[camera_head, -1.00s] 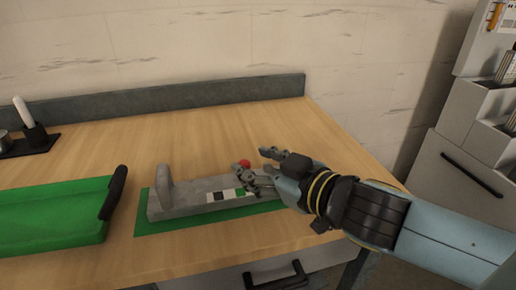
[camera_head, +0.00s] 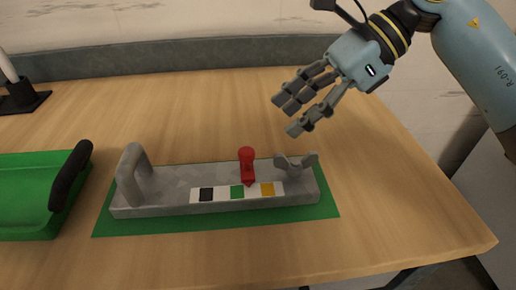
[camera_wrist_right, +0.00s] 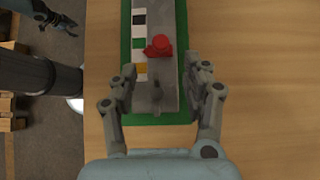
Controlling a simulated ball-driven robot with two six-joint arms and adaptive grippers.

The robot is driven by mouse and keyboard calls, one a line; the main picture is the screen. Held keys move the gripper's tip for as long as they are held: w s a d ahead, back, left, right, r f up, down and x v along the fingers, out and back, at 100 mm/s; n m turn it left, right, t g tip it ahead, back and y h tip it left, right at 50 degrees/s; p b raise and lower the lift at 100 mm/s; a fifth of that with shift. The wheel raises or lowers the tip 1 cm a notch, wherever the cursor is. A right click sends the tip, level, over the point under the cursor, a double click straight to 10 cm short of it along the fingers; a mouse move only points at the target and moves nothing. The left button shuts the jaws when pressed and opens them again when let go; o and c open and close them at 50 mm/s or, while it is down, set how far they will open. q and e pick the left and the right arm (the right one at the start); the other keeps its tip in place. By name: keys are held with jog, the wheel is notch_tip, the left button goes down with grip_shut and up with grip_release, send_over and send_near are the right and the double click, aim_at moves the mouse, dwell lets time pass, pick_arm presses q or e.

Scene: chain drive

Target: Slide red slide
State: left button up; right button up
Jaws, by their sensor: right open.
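The red slide (camera_head: 247,168) has a round knob and sits on a grey base (camera_head: 182,184) on a green mat (camera_head: 160,223). Its lower tip is between the green patch (camera_head: 237,192) and the orange patch (camera_head: 267,189), closer to the green. My right gripper (camera_head: 284,115) is open and empty, above and to the right of the slide, apart from it. In the right wrist view the red slide (camera_wrist_right: 158,47) lies ahead of the spread fingers (camera_wrist_right: 160,86). A dark shape (camera_wrist_right: 58,18) at that view's top left looks like my left gripper, too dim to read.
A grey wing-shaped piece (camera_head: 295,165) stands at the base's right end and a grey handle (camera_head: 134,175) at its left end. A green tray (camera_head: 25,190) with a black handle is on the left. The table (camera_head: 190,110) behind the base is clear.

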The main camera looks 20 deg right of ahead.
aim_at(247, 151)
jog(key=x, duration=0.3)
jog(key=shift+w+a+f, duration=0.2)
jog(key=shift+f, duration=0.1)
jog(key=x, duration=0.5)
jog(key=shift+a+f+p, duration=0.2)
jog(key=shift+a+p, duration=0.1)
jog(key=shift+p, duration=0.05)
jog(key=shift+w+a+f, duration=0.15)
jog(key=shift+a+f, duration=0.05)
jog(key=shift+f, duration=0.05)
jog(key=shift+a+f, duration=0.1)
jog(key=shift+f, duration=0.05)
pick_arm(q)
jog(key=shift+s+a+r, duration=0.15)
jog(key=shift+s+r, duration=0.15)
jog(key=shift+r, duration=0.1)
pick_arm(e)
grip_shut()
